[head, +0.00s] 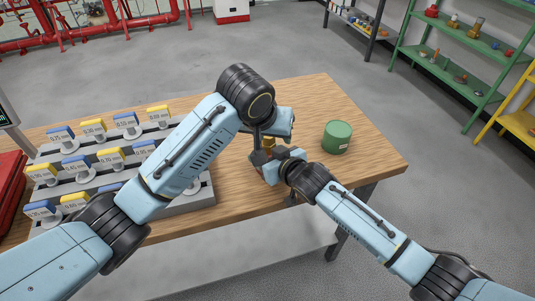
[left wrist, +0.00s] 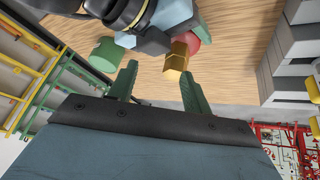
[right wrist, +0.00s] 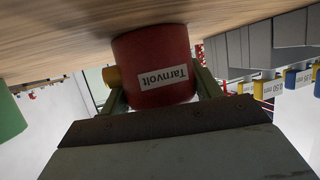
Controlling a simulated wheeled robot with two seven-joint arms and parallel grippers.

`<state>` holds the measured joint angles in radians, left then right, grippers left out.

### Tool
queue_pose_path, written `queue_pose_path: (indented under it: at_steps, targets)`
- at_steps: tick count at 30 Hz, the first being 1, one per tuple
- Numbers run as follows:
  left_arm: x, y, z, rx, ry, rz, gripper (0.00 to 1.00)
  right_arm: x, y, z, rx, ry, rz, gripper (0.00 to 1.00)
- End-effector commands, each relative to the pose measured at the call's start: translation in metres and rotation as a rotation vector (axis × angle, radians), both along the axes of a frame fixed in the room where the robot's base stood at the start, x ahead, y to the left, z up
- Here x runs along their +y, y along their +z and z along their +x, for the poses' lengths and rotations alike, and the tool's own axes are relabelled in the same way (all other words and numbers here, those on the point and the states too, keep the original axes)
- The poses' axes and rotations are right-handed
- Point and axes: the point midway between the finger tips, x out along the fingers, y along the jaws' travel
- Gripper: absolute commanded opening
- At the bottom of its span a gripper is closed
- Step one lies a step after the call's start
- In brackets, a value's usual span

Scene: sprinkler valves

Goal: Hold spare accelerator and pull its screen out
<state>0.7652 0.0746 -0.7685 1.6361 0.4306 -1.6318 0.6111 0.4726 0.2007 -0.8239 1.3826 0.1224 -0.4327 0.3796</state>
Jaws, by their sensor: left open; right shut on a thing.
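The spare accelerator (right wrist: 155,62) is a red cylinder with a white "Tarnvolt" label, held between the fingers of my right gripper (right wrist: 160,95) at the wooden table. A brass fitting (right wrist: 111,77) juts from its side. I cannot see the screen itself.
A green cylinder (head: 337,137) stands on the table (head: 375,160) to the right of the grippers. A grey stepped rack (head: 195,197) with several blue and yellow tagged valves fills the left side. The table's right end is otherwise clear.

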Motion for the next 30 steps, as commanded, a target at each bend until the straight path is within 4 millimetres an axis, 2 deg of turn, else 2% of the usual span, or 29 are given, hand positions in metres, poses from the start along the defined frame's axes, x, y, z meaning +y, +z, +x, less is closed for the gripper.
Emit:
queue_pose_path:
  at_steps: [1, 6, 14, 30]
  targets:
    - [-0.001, 0.004, 0.007, 0.033, 0.036, 0.027, 0.49, -0.001, -0.001, 0.0, 0.001, -0.001, -0.002, 0.36]
    - [0.004, 0.012, 0.018, 0.132, 0.159, 0.098, 0.49, -0.001, -0.001, 0.0, 0.001, -0.001, -0.002, 0.36]
    - [0.01, 0.016, 0.024, 0.183, 0.246, 0.142, 0.49, -0.001, -0.001, 0.0, 0.001, -0.002, -0.002, 0.36]
    - [0.008, -0.04, 0.041, 0.184, 0.246, 0.14, 0.49, -0.001, -0.001, 0.0, 0.001, -0.001, -0.002, 0.36]
